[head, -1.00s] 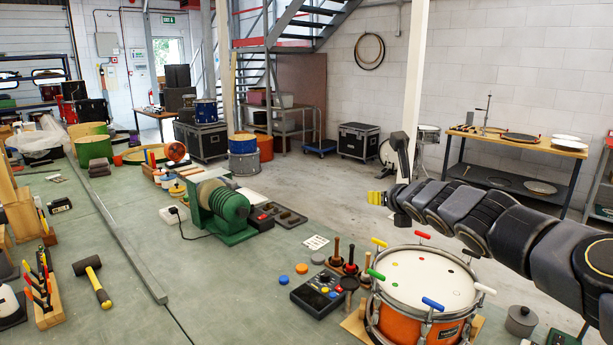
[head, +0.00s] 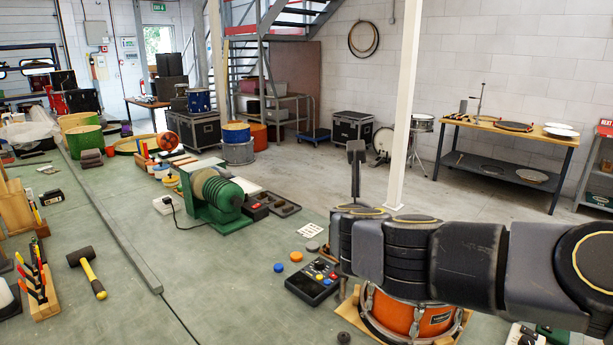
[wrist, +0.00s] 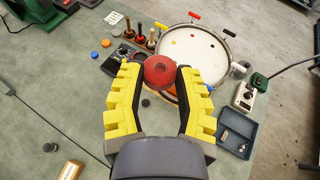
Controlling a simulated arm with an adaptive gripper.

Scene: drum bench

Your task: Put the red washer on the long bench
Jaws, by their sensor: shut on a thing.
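The red washer (wrist: 160,72) is a round red piece between the fingertips of my gripper (wrist: 158,76) in the wrist view. The yellow-padded fingers are shut on it. It appears above the bench, just short of the drum; its exact height is hard to tell. The long bench (head: 115,225) is the green-topped surface in the head view, and its top also fills much of the wrist view (wrist: 55,115). In the head view my arm hides the gripper and the washer.
An orange drum (head: 400,315) stands at the bench's right, partly behind my arm. Beside it are a black control box (head: 312,288), blue (head: 279,267) and orange (head: 296,256) discs, and upright handles (wrist: 140,33). A blue tray (wrist: 236,130) lies right.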

